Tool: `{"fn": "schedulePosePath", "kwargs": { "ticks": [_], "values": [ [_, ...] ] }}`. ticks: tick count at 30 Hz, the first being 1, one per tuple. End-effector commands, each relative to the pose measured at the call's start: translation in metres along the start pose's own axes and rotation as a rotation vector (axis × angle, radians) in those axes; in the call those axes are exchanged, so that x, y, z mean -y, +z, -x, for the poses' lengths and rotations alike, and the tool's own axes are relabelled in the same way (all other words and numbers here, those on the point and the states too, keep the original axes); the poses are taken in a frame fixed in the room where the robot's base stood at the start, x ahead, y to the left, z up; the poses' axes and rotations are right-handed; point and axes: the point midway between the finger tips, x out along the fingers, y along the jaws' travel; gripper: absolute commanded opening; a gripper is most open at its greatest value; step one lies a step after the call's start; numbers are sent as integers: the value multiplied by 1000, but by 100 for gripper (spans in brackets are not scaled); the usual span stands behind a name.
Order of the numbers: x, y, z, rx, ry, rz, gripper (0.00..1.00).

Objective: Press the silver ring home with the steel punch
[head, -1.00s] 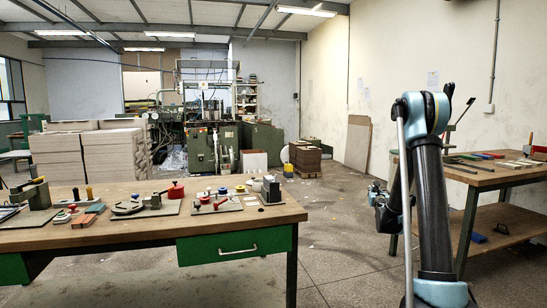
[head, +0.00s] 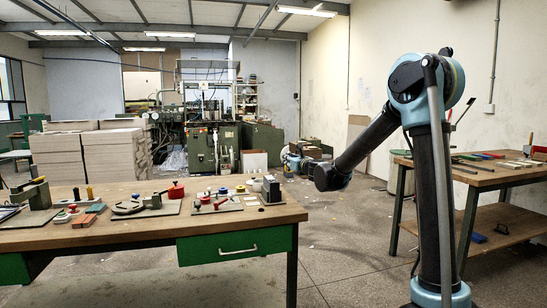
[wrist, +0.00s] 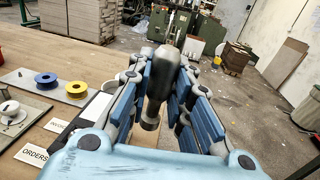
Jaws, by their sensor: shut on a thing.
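In the wrist view my gripper (wrist: 172,62) is shut on a dark, round-ended metal piece with a collar at its near end, which looks like the steel punch (wrist: 158,88). The blue finger pads stand on both sides of it. It is held over or beside the right edge of the wooden table. I cannot make out the jaws in the head view, where my arm bends left towards the table. I cannot pick out the silver ring for certain in either view.
In the wrist view a blue spool (wrist: 46,80), a yellow spool (wrist: 76,89) and an ORDERS label (wrist: 32,153) lie left of my gripper. Another bench (head: 480,178) stands at right.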

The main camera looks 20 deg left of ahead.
Motion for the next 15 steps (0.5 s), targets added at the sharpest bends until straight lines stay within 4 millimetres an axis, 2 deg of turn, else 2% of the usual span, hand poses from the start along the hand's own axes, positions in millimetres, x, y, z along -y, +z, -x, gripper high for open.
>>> {"fn": "schedulePosePath", "kwargs": {
  "ticks": [1, 6, 10, 15],
  "values": [
    [-21, 8, 1, 0, 28, 1, 0],
    [-64, 26, 4, 0, 90, 1, 0],
    [-79, 32, 6, 0, 112, 1, 0],
    [-82, 28, 6, 0, 116, 0, 0]
  ]
}}
